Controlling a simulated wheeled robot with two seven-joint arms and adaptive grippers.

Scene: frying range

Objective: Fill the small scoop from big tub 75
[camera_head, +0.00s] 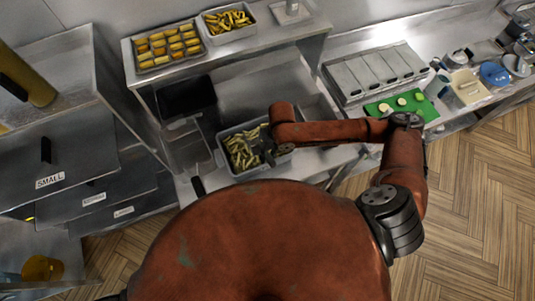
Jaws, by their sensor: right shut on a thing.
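A grey tub of cut yellow fries stands on the steel counter near the middle of the camera_head view; its near rim (243,178) shows. I cannot read a number on it, so I cannot confirm it is big tub 75. My right arm reaches in from the right, and my right gripper (268,148) is over the tub's right side. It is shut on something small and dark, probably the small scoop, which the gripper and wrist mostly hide. I cannot tell whether the scoop holds fries. My left gripper is not in view.
A shelf above holds a tray of golden pieces (166,47) and a tub of fries (229,22). A lidded steel container (374,72) and a green board (401,105) are to the right. Drawers, one labelled SMALL (50,181), stand left. Wooden floor shows at right.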

